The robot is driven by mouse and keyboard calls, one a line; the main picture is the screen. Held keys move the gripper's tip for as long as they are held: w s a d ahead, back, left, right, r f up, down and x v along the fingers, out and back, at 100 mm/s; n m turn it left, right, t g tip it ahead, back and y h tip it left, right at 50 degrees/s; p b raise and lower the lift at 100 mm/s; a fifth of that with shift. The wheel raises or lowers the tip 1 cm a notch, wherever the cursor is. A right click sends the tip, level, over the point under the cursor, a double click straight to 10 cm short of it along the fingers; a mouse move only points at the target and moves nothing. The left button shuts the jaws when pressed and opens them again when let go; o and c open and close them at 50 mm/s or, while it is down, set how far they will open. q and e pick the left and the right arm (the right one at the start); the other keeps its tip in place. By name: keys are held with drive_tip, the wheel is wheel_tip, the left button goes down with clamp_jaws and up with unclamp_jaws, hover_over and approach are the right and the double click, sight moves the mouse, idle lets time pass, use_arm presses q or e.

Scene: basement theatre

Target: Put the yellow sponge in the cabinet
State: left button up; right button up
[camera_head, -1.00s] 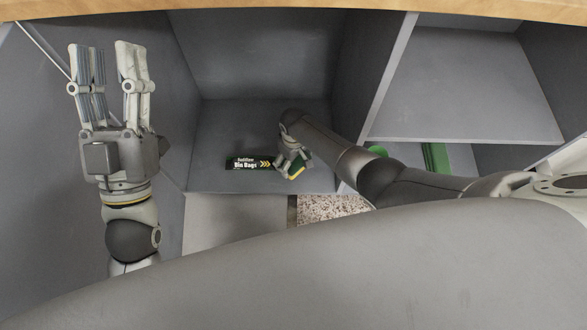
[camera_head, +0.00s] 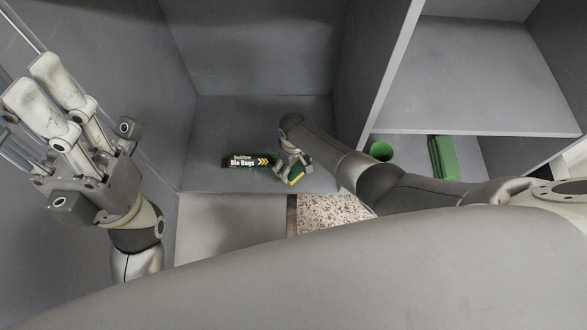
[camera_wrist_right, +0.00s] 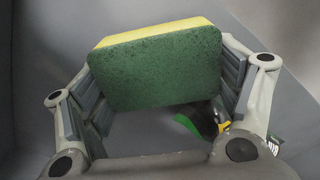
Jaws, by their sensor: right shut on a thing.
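The yellow sponge (camera_head: 297,178) has a green scouring side and sits in my right gripper (camera_head: 292,170) at the cabinet's front opening, low over its floor. In the right wrist view the sponge (camera_wrist_right: 155,72) is pinched between the two fingers of my right gripper (camera_wrist_right: 160,90), green face toward the camera and yellow edge on top. The grey cabinet (camera_head: 255,60) has an open left compartment around the right hand. My left gripper (camera_head: 30,85) is open and empty by the left wall, its fingers pointing up and left.
A dark Bin Bags box (camera_head: 246,161) lies on the compartment floor just left of the sponge. Right of the divider (camera_head: 392,75), a green round container (camera_head: 381,151) and a green box (camera_head: 444,158) sit under a shelf (camera_head: 475,85). The compartment's back floor is clear.

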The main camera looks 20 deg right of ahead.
drive_tip(key=shift+f, duration=0.65)
drive_tip(key=shift+r, duration=0.15)
drive_tip(key=shift+f+b, duration=0.25)
drive_tip(key=shift+b, duration=0.05)
drive_tip(key=o, duration=0.5)
drive_tip(key=shift+o, duration=0.2)
drive_tip(key=shift+r, duration=0.1)
